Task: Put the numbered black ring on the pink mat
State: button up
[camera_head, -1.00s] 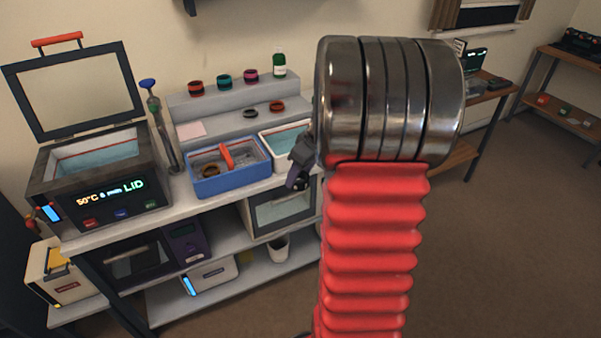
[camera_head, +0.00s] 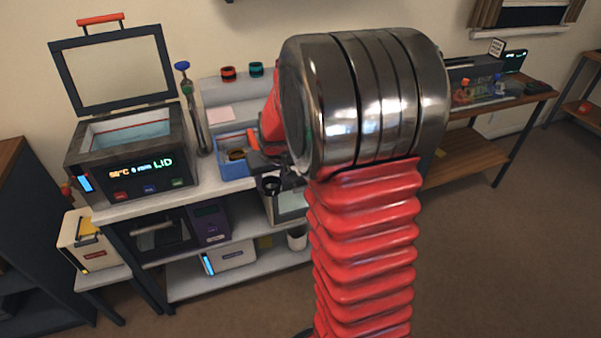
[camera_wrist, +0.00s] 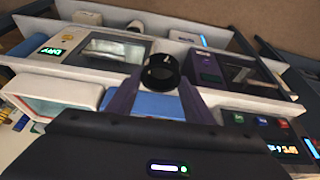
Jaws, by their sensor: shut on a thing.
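The black ring (camera_wrist: 161,72) with small white marks is held between the fingertips of my gripper (camera_wrist: 160,86) in the wrist view. In the head view the ring (camera_head: 272,186) is a small dark shape at the end of my gripper (camera_head: 273,180), in front of the bench edge. It is clear of the bench top. The pink mat (camera_head: 220,114) lies flat on the low step at the back of the bench, left of my arm. Its visible part is bare. My arm hides the right part of the bench.
The blue tray (camera_head: 234,165) stands in front of the mat, with a brown ring in it. The open-lidded heated bath (camera_head: 130,150) and a tall tube (camera_head: 193,110) stand left of it. Red (camera_head: 228,73) and teal (camera_head: 256,69) rings sit on the upper step.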

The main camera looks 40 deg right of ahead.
jog(key=w+a+f+n+y, duration=0.1)
jog(key=w+a+n, duration=0.1)
jog(key=a, duration=1.6)
jog(key=shift+w+a+n, duration=0.35)
jog(key=shift+w+n, duration=0.05)
jog(key=shift+s, duration=0.15)
